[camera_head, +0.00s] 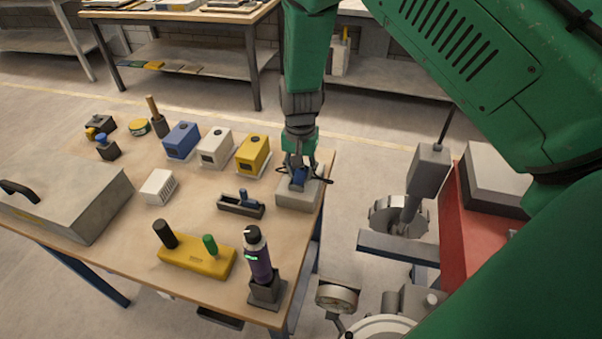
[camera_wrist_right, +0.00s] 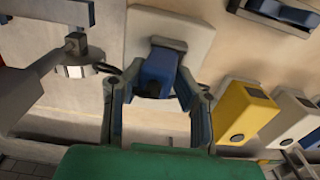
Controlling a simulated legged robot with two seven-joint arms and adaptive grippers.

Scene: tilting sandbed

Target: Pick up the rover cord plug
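A blue plug with dark ends (camera_head: 299,177), which looks like the rover cord plug, sits on a pale grey block (camera_head: 297,198) at the table's right edge. It also shows in the right wrist view as a blue body (camera_wrist_right: 158,68) in front of the pale block (camera_wrist_right: 190,28). My right gripper (camera_head: 301,171) reaches down over it from above. In the right wrist view its two fingers (camera_wrist_right: 150,84) stand open on either side of the plug, with a visible gap on the left side. The fingertips partly hide the plug in the head view. My left gripper is not in view.
Blue (camera_head: 181,140), white (camera_head: 215,148) and yellow (camera_head: 252,154) boxes stand left of my right gripper. A dark holder with a blue piece (camera_head: 241,204), a purple bottle (camera_head: 259,260) and a yellow base (camera_head: 198,258) are nearer. A red machine (camera_head: 455,226) stands right of the table.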

